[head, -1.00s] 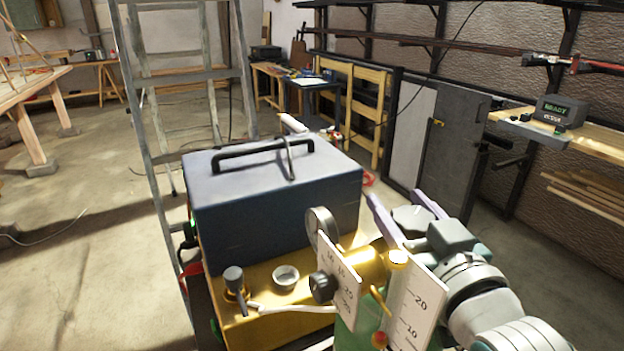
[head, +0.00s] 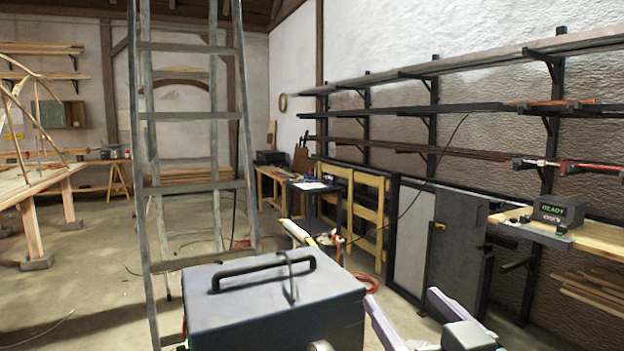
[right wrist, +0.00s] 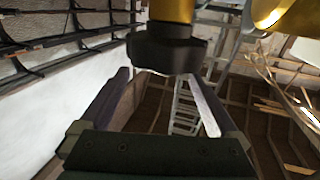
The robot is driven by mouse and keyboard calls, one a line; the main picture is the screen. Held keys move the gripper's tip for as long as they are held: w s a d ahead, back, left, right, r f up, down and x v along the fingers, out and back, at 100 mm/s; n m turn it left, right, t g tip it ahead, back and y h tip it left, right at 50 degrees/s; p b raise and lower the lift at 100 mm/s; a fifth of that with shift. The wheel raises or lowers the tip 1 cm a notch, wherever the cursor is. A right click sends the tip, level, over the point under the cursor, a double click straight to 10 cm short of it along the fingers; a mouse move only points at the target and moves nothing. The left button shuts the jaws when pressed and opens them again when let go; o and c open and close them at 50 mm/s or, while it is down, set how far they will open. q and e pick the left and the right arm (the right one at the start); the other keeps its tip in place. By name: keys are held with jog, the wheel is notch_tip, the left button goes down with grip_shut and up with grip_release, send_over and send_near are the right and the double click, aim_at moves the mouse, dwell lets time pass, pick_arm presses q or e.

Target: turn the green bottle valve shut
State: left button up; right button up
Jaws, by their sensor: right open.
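The green bottle is outside both current views. In the right wrist view a dark knob (right wrist: 168,50) hangs under a brass part (right wrist: 172,10), close ahead of my right gripper (right wrist: 160,76). The gripper is open, with a finger to each side below the knob. I cannot tell whether they touch it, or whether this knob is the bottle valve. In the head view my right gripper (head: 405,299) shows at the bottom edge, its two pale fingers apart and empty. My left gripper is not in view.
A dark blue box (head: 270,310) with a black handle stands just left of my right gripper. A stepladder (head: 190,185) rises behind it. A bench with a READY display (head: 558,212) is at the right. Open floor (head: 90,290) lies at the left.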

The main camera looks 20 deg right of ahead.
notch_tip(320, 180, up, 15)
jog(key=p, duration=0.2)
jog(key=shift+r, duration=0.15)
